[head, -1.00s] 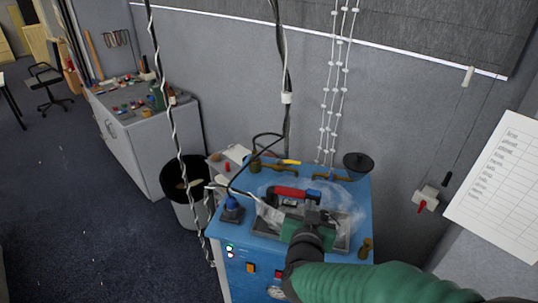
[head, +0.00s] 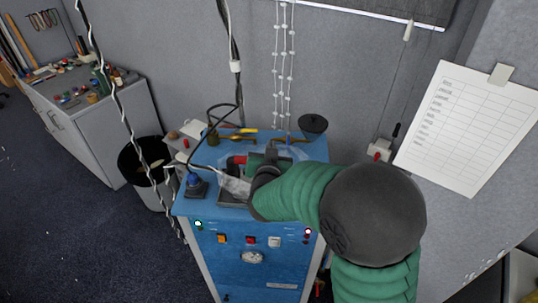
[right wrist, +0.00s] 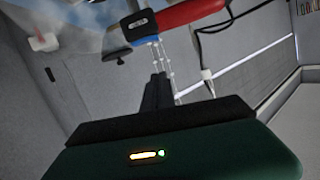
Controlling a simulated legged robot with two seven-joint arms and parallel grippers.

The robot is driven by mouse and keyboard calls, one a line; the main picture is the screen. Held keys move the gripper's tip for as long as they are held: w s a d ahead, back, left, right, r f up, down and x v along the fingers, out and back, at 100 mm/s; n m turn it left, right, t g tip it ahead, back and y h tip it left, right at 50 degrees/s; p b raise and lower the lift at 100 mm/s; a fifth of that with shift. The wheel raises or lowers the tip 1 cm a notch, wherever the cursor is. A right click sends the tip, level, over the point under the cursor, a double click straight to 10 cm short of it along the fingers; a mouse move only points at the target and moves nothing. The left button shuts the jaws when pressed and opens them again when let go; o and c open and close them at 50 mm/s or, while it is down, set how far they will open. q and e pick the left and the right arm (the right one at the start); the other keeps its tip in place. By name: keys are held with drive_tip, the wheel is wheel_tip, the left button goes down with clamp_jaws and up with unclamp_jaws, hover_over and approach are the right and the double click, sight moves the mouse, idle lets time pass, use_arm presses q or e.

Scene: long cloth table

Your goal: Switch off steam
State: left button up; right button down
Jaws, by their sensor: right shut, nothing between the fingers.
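The blue steam machine (head: 240,278) stands in the middle of the head view. Its front panel has an orange switch (head: 221,238), a red switch (head: 250,241), a pale switch (head: 274,241), a round gauge (head: 252,257) and small lights at both sides. My right arm reaches over the machine's top from the right. My right gripper is mostly hidden by its own wrist in the head view. In the right wrist view the gripper (right wrist: 158,92) is shut and empty, with a red-handled tool (right wrist: 185,18) beyond it. My left gripper is not in view.
A pale, hazy patch shows on the machine's top. A black bin (head: 145,165) and hanging cables stand left. A wall switch box (head: 380,150) is right.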

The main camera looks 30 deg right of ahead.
drive_tip(key=f, duration=0.2)
drive_tip(key=w+f, duration=0.1)
drive_tip(key=f, duration=0.1)
drive_tip(key=shift+w+f, duration=0.1)
